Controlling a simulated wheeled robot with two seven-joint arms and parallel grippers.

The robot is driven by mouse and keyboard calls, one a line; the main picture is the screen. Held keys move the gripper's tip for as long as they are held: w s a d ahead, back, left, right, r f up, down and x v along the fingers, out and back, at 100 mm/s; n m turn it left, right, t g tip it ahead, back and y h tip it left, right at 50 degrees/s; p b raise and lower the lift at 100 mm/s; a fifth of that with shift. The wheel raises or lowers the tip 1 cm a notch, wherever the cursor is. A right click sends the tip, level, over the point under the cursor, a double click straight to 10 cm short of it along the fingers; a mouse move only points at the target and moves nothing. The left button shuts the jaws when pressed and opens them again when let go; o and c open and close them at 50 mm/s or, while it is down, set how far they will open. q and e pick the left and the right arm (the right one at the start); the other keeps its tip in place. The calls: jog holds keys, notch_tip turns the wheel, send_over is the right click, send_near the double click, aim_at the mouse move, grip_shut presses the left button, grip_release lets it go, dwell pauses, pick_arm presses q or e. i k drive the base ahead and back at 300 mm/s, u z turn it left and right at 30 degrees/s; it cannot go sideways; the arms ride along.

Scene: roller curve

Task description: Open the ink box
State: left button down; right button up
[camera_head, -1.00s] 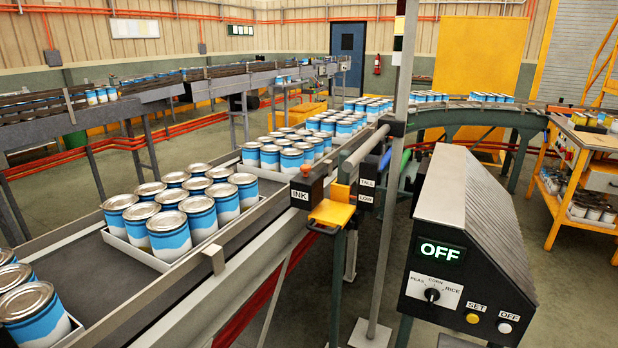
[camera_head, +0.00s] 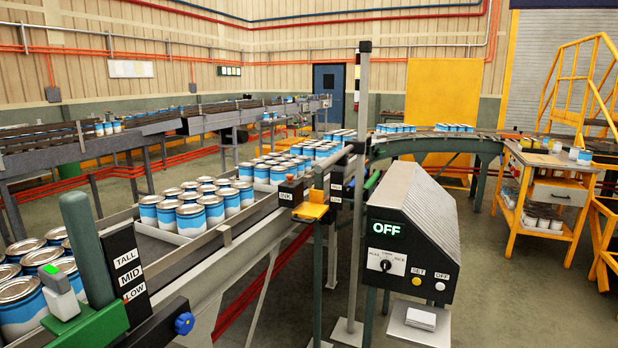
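The ink box (camera_head: 291,192) is a small dark box with a white INK label, on the near rail of the can conveyor, left of the control console. A yellow-orange plate (camera_head: 310,211) sticks out just below and beside it. Its dark top looks closed, but it is too small to be sure. Neither of my grippers shows in the head view.
The control console (camera_head: 412,240) reads OFF and stands right of the ink box. A post (camera_head: 361,150) rises between them. Trays of cans (camera_head: 205,205) sit on the conveyor. A TALL/MID/LOW bracket (camera_head: 125,262) stands at front left. Open floor lies at right (camera_head: 520,300).

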aim_at(291, 192)
jog(key=z, duration=0.5)
jog(key=i, duration=1.7)
jog(key=u, duration=0.85)
